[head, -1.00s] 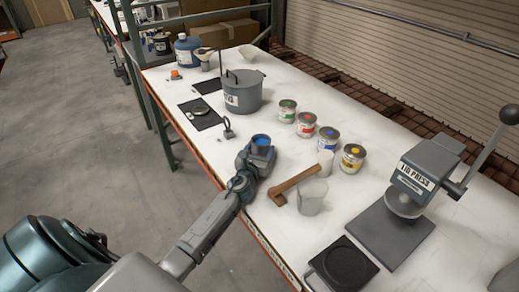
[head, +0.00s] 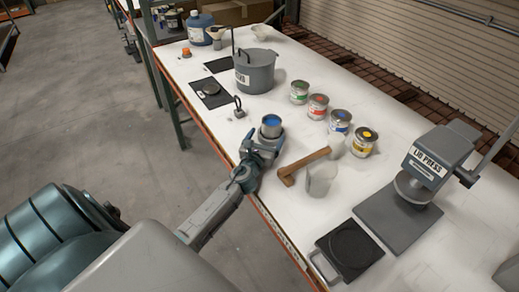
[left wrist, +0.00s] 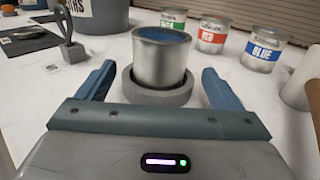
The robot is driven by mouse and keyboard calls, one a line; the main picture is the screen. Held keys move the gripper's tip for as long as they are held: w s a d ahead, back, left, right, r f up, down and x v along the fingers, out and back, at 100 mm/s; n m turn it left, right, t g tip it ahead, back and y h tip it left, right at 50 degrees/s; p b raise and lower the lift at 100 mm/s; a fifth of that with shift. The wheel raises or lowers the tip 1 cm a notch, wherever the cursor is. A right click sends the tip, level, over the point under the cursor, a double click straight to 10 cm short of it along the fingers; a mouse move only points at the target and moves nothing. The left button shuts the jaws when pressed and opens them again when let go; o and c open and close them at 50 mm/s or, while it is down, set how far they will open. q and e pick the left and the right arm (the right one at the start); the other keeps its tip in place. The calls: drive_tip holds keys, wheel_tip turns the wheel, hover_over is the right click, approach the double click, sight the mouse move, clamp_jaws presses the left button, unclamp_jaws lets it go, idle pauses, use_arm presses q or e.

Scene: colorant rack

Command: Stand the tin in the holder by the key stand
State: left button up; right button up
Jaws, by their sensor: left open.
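The tin (head: 271,124), a bare metal can with blue at its top, stands upright at the table's near edge. In the left wrist view the tin (left wrist: 160,62) sits inside a round grey holder (left wrist: 158,98), its base hidden by the rim. My left gripper (head: 266,142) is open. Its blue fingers stand apart on either side of the tin and holder, with gaps showing in the left wrist view (left wrist: 158,72). The key stand (head: 239,109), a small dark loop on a base, is just beyond to the left; it also shows in the left wrist view (left wrist: 68,35). My right gripper is out of view.
A large grey pot (head: 255,72) stands farther back. Several labelled paint cans, including a red one (head: 318,107), line the table to the right. A wooden-handled mallet (head: 304,166), a translucent cup (head: 320,180) and the lid press (head: 425,165) are nearer.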

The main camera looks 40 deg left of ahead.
use_arm(q)
drive_tip(key=b+v, duration=0.1)
drive_tip(key=v, duration=0.6)
drive_tip(key=shift+s+d, duration=0.1)
drive_tip(key=shift+s, duration=0.15)
